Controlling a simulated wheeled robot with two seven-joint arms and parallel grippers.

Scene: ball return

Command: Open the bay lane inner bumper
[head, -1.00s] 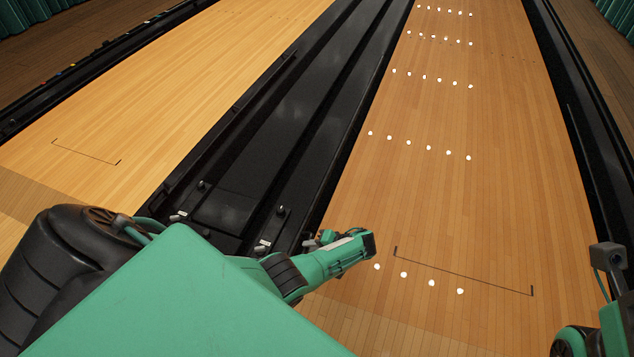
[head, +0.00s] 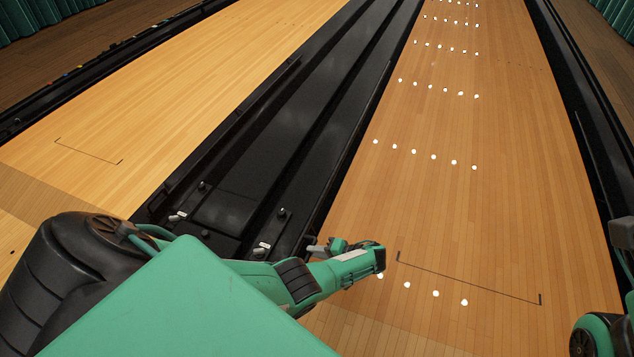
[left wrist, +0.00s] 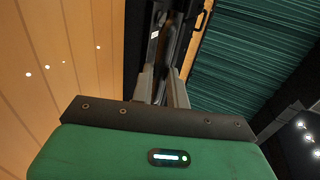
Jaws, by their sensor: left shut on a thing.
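The bay lane (head: 440,200) is the wooden lane on the right, with white dots. A long black gutter and divider runs along its left side, and the dark inner bumper rail (head: 352,165) seems to follow the lane edge. My left gripper (head: 314,247) is low at the near end of that edge, partly hidden by my own forearm. In the left wrist view, my two grey fingers (left wrist: 164,82) are closed around a narrow dark piece (left wrist: 161,60), seemingly part of the bumper. The exact contact is hidden. My right arm shows only at the right edge; its gripper is not visible.
Two small knobs, one near (head: 283,212) and one farther left (head: 203,185), stand on the black divider (head: 250,175), with pale tabs beside them. Another wooden lane (head: 190,90) lies to the left. The lane surface right of my gripper is clear.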

